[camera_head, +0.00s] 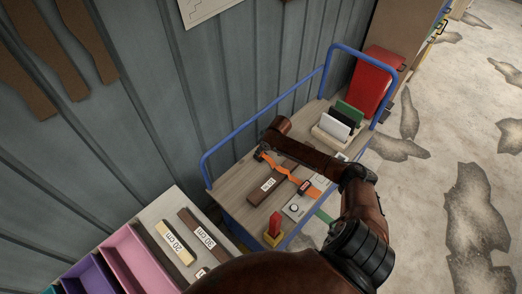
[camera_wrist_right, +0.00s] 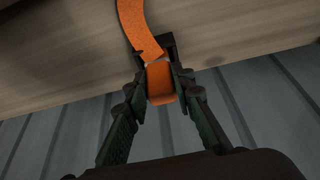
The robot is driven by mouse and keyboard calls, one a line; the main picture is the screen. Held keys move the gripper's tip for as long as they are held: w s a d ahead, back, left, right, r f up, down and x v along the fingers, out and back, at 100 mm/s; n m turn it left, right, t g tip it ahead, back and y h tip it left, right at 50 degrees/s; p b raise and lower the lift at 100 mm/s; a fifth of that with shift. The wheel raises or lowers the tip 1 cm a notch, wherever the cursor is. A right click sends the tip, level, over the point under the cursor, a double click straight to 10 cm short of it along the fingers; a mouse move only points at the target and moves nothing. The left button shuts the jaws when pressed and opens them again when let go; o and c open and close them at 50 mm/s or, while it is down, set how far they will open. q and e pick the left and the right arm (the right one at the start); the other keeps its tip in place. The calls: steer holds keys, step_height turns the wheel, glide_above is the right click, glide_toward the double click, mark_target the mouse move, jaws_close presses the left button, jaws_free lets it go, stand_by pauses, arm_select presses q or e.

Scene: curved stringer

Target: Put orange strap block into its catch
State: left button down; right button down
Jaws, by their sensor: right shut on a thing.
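The orange strap (camera_head: 289,177) runs across a dark brown labelled bar (camera_head: 262,191) on the cart's deck. It also shows in the right wrist view (camera_wrist_right: 138,22). My right gripper (camera_head: 261,150) is at the strap's far left end. In the right wrist view the gripper (camera_wrist_right: 160,84) is shut on the orange block (camera_wrist_right: 160,80), with a finger on either side. A dark bracket-like part (camera_wrist_right: 169,44) sits right behind the block, by the strap; I cannot tell whether the block is inside it. An orange piece (camera_head: 305,187) shows at the strap's other end. My left gripper is out of view.
The wooden cart (camera_head: 232,197) has a blue rail (camera_head: 262,112) along the wall side. A rack of upright panels (camera_head: 332,130), a red case (camera_head: 376,80) and a red-and-yellow object (camera_head: 273,230) stand around. Coloured bins (camera_head: 138,258) and labelled bars (camera_head: 174,242) lie at lower left.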

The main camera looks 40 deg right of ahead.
steer(key=shift+f, duration=0.1)
steer(key=c, duration=1.7)
jaws_free()
steer(key=shift+o, duration=0.2)
steer(key=p+v, duration=0.3)
steer(key=v, duration=0.9)
